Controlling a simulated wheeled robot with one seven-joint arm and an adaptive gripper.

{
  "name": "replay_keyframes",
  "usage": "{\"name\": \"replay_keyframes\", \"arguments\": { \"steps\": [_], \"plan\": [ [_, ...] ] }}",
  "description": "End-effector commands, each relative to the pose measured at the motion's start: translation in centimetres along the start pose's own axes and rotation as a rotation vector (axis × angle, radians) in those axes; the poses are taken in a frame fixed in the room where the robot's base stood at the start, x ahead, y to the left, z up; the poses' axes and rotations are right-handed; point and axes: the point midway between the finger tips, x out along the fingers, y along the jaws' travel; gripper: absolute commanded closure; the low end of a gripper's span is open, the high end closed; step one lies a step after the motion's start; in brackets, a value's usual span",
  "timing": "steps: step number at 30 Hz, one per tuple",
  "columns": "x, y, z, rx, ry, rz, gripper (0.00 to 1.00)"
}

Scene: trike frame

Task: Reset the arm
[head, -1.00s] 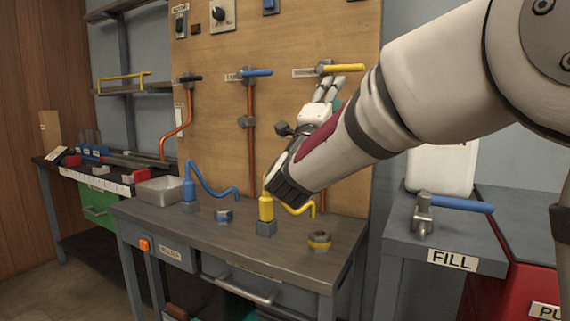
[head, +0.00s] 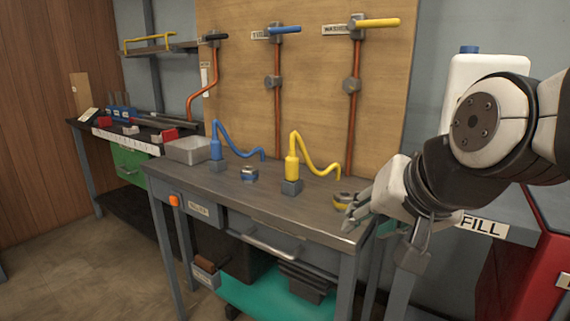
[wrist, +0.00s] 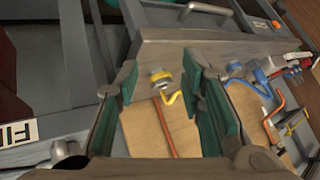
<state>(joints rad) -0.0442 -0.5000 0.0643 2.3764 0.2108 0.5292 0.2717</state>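My arm is folded at the right of the head view, with my gripper (head: 362,212) low beside the right front corner of the workbench (head: 285,205). In the wrist view, the two green-padded fingers of my gripper (wrist: 172,105) stand wide apart with nothing between them in their grasp. A yellow-ringed fitting (wrist: 159,77) shows beyond the gap, on the bench; in the head view the fitting (head: 343,199) is just left of my gripper.
A yellow hose fixture (head: 293,168) and a blue one (head: 217,150) stand on the bench. A panel (head: 315,75) behind carries yellow and blue valve handles. A white jug (head: 480,80) and a red cabinet (head: 545,265) are at the right. Floor is clear at left.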

Motion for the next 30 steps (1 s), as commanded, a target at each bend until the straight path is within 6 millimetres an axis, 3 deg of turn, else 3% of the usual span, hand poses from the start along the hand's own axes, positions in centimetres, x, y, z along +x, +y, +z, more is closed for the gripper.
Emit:
{"name": "replay_keyframes", "arguments": {
  "steps": [3, 6, 12, 17, 30],
  "plan": [
    [-2.2, 3.8, 6.1, -0.084, -0.18, 0.09, 0.64],
    [-4.2, 6.4, 10.3, -0.137, -0.316, 0.151, 0.64],
    [-7.8, 10.3, 16.6, -0.205, -0.53, 0.236, 0.64],
    [-10.8, 12.7, 20.7, -0.24, -0.679, 0.287, 0.64],
    [-15.3, 10.0, 15.2, -0.258, -0.616, 0.274, 0.64]
  ]
}}
